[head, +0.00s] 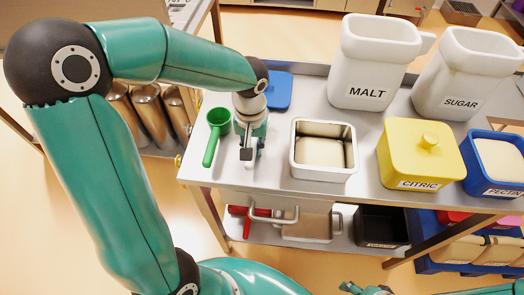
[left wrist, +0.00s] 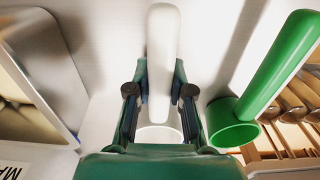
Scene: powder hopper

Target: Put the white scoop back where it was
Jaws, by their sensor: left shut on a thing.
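My left gripper (head: 250,143) is over the left part of the steel table, beside the green scoop (head: 214,137). In the left wrist view, my left gripper (left wrist: 159,95) has its fingers on both sides of the white scoop (left wrist: 163,45) and is shut on it. The scoop's pale handle points away from the gripper, and part of its round cup shows between the fingers. In the head view the white scoop is mostly hidden by the gripper. The green scoop (left wrist: 268,85) lies just to the right in the wrist view. Part of my right gripper (head: 368,289) shows at the bottom edge.
A steel bin (head: 322,174) with pale powder stands right of the left gripper. A blue lid (head: 280,91) lies behind. The MALT bin (head: 372,63), SUGAR bin (head: 464,72), yellow CITRIC bin (head: 420,158) and blue PECTIN bin (head: 494,187) fill the right side.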

